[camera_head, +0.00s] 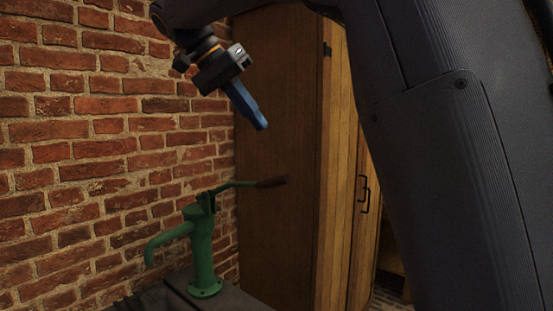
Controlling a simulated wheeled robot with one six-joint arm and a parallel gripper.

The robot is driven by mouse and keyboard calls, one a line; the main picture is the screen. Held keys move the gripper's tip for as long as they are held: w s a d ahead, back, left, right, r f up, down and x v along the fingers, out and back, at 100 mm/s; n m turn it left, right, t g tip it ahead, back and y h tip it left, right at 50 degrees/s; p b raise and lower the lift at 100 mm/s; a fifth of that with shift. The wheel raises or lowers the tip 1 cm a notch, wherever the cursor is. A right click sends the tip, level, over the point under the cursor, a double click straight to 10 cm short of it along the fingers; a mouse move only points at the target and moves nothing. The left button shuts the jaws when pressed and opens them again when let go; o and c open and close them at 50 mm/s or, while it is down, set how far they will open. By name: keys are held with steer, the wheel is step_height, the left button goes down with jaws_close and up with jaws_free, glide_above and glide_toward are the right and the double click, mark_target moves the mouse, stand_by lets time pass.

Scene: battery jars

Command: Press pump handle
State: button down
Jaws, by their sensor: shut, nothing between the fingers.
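A green hand pump (202,250) stands upright on a dark stand (240,303) against the brick wall, its spout pointing left. Its pump handle (271,182) is a green lever with a brown grip, reaching right from the pump's top, nearly level and slightly raised at the grip. My gripper (262,126) has blue fingers, shut and empty, pointing down and right. It is above the handle's grip, with a clear gap in the picture, and does not touch it.
A brick wall (75,150) runs along the left. A tall wooden cabinet (285,120) stands behind the handle, with a dark door pull (364,194) on its right side. My arm fills the right side of the view and hides what is behind it.

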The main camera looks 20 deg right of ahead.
steer(key=p, duration=0.2)
glide_above(277, 180)
steer(key=w, duration=0.1)
steer(key=f, duration=0.5)
steer(key=shift+w+a, duration=0.2)
steer(key=shift+a, duration=0.05)
steer(key=f, duration=0.1)
steer(key=s+f+p, duration=0.1)
steer(key=f, duration=0.1)
steer(key=shift+d+f, duration=0.15)
steer(key=shift+d, duration=0.05)
steer(key=shift+s+f+p, duration=0.15)
steer(key=shift+f+p, duration=0.15)
steer(key=shift+f, duration=0.4)
